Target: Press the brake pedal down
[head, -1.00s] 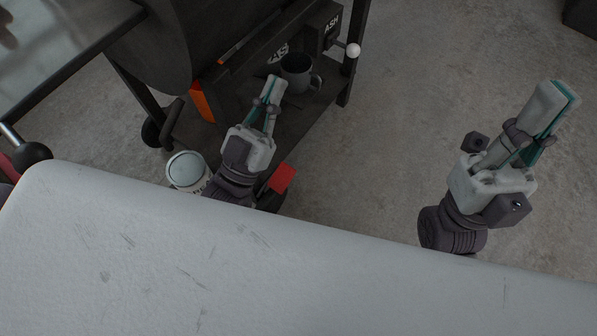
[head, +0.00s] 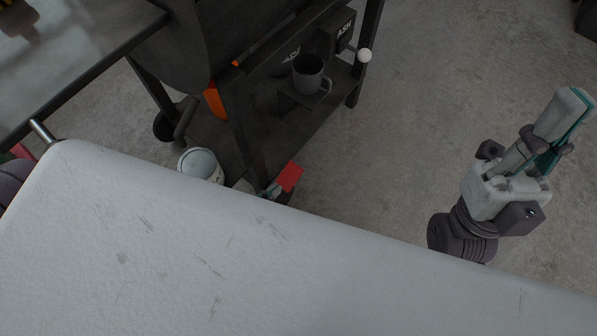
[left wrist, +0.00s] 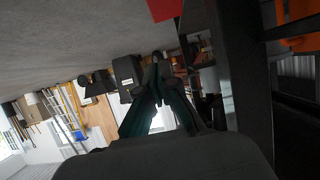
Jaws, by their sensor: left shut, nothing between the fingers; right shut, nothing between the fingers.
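The brake pedal, a red flat pad (head: 290,177), shows in the head view low at the near leg of the dark grill cart. A red patch, likely the same pad (left wrist: 165,9), is at the top edge of the left wrist view. My left gripper (head: 272,190) is mostly hidden behind my white body; only its tip shows, just left of and below the pad. I cannot tell whether it touches. Its shut, empty fingers (left wrist: 158,62) fill the middle of the left wrist view. My right gripper (head: 568,118) is shut and empty at the right, far from the pedal.
The dark grill cart (head: 255,125) stands behind the pedal, with a grey mug (head: 308,73) on its lower shelf. A pale-lidded can (head: 199,163) is left of the pedal. Bare concrete floor (head: 410,130) lies open to the right.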

